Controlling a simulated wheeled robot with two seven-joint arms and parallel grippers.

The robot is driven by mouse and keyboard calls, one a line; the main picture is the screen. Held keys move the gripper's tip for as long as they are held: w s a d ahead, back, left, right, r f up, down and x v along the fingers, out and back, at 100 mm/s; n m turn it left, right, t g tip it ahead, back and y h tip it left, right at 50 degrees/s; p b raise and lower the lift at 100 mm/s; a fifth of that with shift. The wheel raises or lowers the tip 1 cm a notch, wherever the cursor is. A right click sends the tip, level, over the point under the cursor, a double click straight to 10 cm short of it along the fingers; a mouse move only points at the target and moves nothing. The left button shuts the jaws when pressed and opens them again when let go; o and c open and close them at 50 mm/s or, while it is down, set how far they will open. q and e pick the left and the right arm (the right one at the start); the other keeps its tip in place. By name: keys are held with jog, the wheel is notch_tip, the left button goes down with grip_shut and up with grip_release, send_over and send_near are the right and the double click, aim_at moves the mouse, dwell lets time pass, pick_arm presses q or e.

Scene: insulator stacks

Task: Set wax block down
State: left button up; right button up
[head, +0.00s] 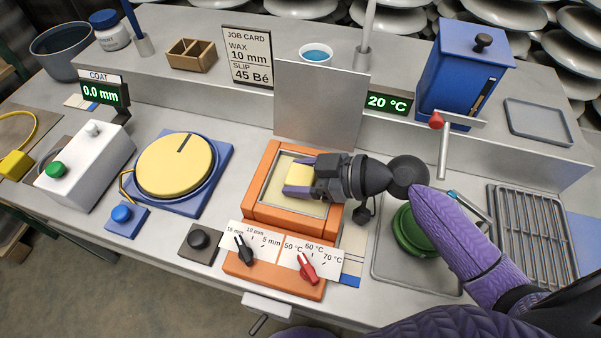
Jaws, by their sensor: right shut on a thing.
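My right gripper (300,180) reaches in from the right over the orange wax bath (260,172). It is shut on a pale yellow wax block (296,178), which sits between its purple fingertips at the bath's opening. I cannot tell whether the block touches the bath's inside or is held just above it. The bath's pale interior shows around the block. The gripper body hides the right part of the opening. My left gripper is not in the view.
A metal splash plate (321,105) stands behind the bath. A yellow round turntable (175,165) is at left. Dial panels (272,252) front the bath. A green insulator (414,232) on a tray lies under my right arm. A blue canister (463,72) stands behind right.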

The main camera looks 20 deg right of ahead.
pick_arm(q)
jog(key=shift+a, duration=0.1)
pick_arm(e)
jog(key=shift+f, duration=0.1)
jog(key=o, duration=1.2)
jog(key=shift+o, duration=0.3)
jog(key=shift+s, duration=0.1)
jog(key=shift+r+p, duration=0.65)
jog(key=shift+p, duration=0.05)
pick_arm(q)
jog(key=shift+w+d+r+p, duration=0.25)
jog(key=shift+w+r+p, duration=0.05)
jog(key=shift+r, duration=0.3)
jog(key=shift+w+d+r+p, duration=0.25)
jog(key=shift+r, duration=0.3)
pick_arm(e)
jog(key=v, duration=1.2)
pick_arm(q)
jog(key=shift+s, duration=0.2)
